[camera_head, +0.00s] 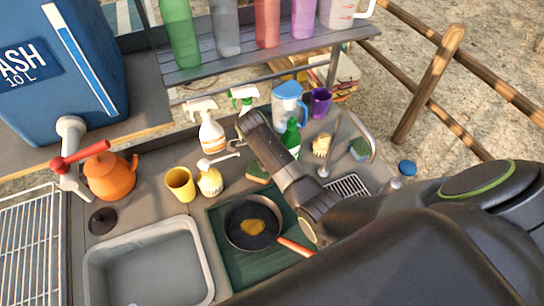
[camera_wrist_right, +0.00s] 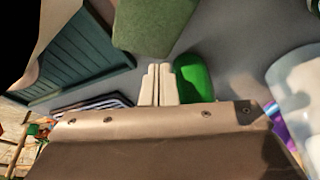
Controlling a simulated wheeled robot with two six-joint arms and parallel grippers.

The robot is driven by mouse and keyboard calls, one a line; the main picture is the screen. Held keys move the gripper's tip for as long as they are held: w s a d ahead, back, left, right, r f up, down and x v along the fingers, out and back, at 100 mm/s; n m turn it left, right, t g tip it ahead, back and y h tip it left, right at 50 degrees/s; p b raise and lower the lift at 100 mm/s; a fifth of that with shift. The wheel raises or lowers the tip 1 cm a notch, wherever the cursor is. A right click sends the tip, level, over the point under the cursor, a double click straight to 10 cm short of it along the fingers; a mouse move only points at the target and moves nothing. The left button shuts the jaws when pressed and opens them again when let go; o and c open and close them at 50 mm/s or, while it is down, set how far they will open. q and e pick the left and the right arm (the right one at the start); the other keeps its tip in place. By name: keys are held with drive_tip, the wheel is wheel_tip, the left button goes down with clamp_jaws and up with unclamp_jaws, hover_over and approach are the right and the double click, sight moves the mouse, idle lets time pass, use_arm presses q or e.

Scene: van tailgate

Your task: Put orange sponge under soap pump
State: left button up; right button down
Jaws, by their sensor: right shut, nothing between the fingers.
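A sponge with a green top and an orange-brown edge (camera_head: 257,172) lies on the counter just behind the pan, partly covered by my right arm. A green sponge face (camera_wrist_right: 155,25) shows in the right wrist view, ahead of the fingertips and apart from them. The yellow soap pump (camera_head: 210,183) with a white head stands upright to the left of that sponge; nothing is seen beneath it. My right gripper (camera_wrist_right: 158,70) is shut and empty, its two pale fingers together, beside a green bottle (camera_wrist_right: 195,78). My left gripper is not in view.
A frying pan (camera_head: 251,222) with food stands on a green mat (camera_head: 226,268). A yellow cup (camera_head: 180,184), a white spray bottle (camera_head: 212,137) and a tap (camera_head: 350,120) crowd the counter. Another sponge (camera_head: 359,149) lies near the tap. A grey basin (camera_head: 150,268) is front left.

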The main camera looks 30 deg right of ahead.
sight(260, 172)
drive_tip(key=shift+w+a+f, duration=0.1)
drive_tip(key=shift+f, duration=0.05)
drive_tip(key=a, duration=0.1)
drive_tip(key=w+a, duration=0.1)
drive_tip(key=a, duration=0.1)
drive_tip(key=shift+w+a+b, duration=0.15)
drive_tip(key=shift+a+b, duration=0.05)
drive_tip(key=shift+b, duration=0.1)
drive_tip(key=shift+d, duration=0.15)
